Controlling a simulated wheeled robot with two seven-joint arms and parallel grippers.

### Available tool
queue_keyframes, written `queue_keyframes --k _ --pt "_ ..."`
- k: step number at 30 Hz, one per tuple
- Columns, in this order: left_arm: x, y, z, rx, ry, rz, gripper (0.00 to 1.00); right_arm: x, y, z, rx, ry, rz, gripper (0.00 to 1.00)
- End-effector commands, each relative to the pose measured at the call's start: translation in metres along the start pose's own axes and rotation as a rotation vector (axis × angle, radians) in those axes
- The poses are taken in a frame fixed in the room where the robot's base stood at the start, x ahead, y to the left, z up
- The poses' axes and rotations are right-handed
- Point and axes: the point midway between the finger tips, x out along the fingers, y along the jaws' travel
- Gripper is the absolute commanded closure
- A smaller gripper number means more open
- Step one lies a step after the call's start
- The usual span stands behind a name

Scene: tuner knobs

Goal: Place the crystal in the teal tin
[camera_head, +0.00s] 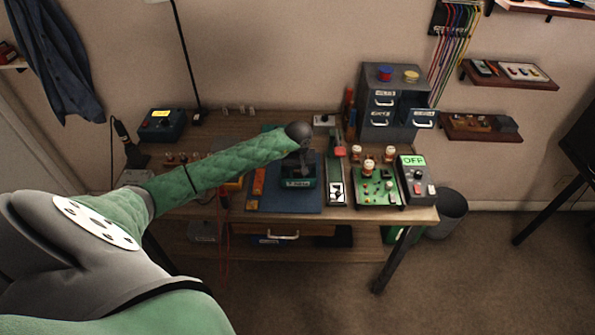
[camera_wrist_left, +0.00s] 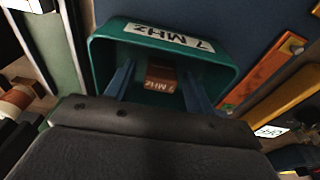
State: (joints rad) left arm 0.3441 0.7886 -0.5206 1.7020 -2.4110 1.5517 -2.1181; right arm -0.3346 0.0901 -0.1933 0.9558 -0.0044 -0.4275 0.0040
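The teal tin (camera_head: 299,184) sits on the blue mat on the workbench, with a white label on its front. In the left wrist view the tin (camera_wrist_left: 226,62) shows its open top and a "7 MHz" label. The crystal (camera_wrist_left: 161,84), a small brown block marked 7 MHz, is inside the tin. My left gripper (camera_head: 299,166) is over the tin, pointing down. In the wrist view its two blue fingers (camera_wrist_left: 158,72) reach into the tin, apart, with a visible gap on each side of the crystal. My right gripper is out of view.
The blue mat (camera_head: 262,200) lies under the tin. Left of the tin is an orange strip (camera_head: 259,181). To the right are a long narrow device (camera_head: 336,170), a green circuit board (camera_head: 378,188) and a meter (camera_head: 416,180). A drawer cabinet (camera_head: 372,121) stands behind.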

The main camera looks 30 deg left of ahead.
Motion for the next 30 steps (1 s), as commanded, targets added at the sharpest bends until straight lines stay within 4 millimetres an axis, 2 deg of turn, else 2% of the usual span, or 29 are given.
queue_keyframes --k 8,12,13,15,16,21,30 --pt "-0.004 0.000 0.000 -0.001 -0.001 0.000 0.46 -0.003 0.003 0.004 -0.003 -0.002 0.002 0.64" --pt "-0.015 0.001 -0.001 0.001 0.003 0.002 0.46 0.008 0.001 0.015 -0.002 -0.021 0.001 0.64" --pt "-0.018 0.000 -0.001 0.001 0.004 0.002 0.46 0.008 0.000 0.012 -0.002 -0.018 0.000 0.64" --pt "-0.028 -0.001 -0.001 0.001 0.003 0.000 0.46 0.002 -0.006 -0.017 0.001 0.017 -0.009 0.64" --pt "-0.033 -0.001 -0.001 0.002 0.003 0.001 0.46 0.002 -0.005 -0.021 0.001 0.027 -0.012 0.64" --pt "-0.063 0.000 -0.001 0.002 0.004 0.001 0.46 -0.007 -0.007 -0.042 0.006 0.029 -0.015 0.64" --pt "-0.106 0.000 -0.001 0.000 0.003 0.002 0.46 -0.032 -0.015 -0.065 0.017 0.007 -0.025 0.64"
